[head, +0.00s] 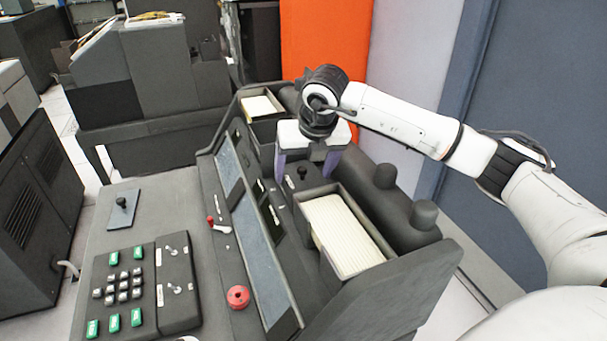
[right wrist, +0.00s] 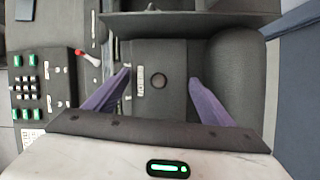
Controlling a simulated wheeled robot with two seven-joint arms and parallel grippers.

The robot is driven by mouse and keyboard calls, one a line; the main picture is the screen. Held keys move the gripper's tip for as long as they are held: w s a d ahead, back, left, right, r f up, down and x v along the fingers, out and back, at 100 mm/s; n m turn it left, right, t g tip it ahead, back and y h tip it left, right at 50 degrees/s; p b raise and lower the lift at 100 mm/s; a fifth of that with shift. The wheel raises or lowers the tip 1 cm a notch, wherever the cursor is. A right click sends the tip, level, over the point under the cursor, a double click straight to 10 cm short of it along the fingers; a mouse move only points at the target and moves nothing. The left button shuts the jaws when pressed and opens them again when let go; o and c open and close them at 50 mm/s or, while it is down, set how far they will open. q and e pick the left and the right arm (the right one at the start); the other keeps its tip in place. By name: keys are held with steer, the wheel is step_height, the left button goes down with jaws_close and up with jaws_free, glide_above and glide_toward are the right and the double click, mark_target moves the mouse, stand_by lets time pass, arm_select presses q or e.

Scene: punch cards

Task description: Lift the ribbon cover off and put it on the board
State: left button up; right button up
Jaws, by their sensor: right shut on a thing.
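The ribbon cover (right wrist: 172,105) is a dark plate with a small round black knob and a pale label. It sits between the two card trays and also shows in the head view (head: 313,187). My right gripper (head: 304,173) reaches down over it from above. A flat grey top (head: 160,196) at the left of the machine may be the board. My left gripper is not in view.
A tray of cards (head: 345,233) stands in front of the cover, and another card tray (head: 262,105) behind it. A sloping panel (head: 250,235), red lever (head: 211,221), red button (head: 238,296), keypad (head: 125,285) and knobbed blue-grey plate (head: 121,210) lie left. Dark cylinders (head: 424,214) stand right.

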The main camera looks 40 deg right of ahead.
step_height(320, 180, up, 17)
step_height(320, 180, up, 5)
steer(key=p, duration=0.3)
glide_above(304, 170)
steer(key=shift+s, duration=0.1)
stand_by(0.6)
steer(key=shift+f, duration=0.1)
